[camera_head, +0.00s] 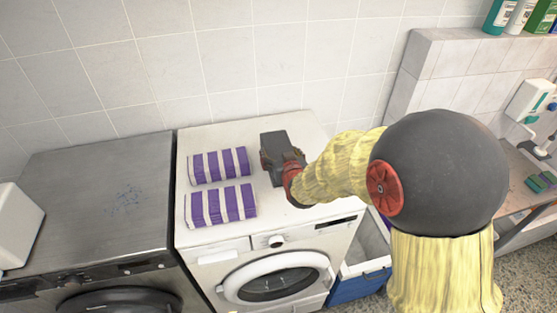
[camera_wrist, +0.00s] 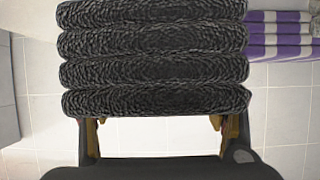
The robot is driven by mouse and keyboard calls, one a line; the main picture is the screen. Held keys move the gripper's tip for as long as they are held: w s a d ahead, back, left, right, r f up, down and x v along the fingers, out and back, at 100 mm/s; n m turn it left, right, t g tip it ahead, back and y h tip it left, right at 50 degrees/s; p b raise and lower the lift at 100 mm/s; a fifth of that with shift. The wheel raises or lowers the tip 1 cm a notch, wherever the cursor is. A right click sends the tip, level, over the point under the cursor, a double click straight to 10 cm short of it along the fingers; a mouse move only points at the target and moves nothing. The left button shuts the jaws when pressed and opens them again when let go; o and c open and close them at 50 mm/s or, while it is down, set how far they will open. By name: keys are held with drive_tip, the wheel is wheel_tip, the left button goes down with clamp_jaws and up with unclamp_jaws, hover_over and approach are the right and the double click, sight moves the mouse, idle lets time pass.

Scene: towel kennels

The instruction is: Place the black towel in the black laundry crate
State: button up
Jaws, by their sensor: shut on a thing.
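The folded black towel (camera_head: 274,145) is at my gripper's fingers, over the right part of the white washing machine's top (camera_head: 262,198). I cannot tell whether it rests on the top or hangs just above it. In the wrist view the towel (camera_wrist: 155,58) shows as a stack of thick dark folds across the upper middle. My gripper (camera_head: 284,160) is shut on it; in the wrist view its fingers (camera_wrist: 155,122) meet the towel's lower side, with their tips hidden. No black laundry crate is visible.
Two purple-and-white striped towels (camera_head: 219,166) (camera_head: 220,205) lie left of the black towel. They also show at the wrist view's upper right (camera_wrist: 281,35). A dark grey machine (camera_head: 95,200) stands left. A blue crate (camera_head: 358,287) is low on the right, partly hidden by my arm.

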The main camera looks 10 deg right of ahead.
drive_tip(key=shift+w+a+f, duration=0.1)
drive_tip(key=shift+w+f, duration=0.2)
drive_tip(key=shift+f, duration=1.7)
drive_tip(key=shift+f, duration=0.15)
drive_tip(key=o, duration=1.2)
drive_tip(key=shift+o, duration=0.5)
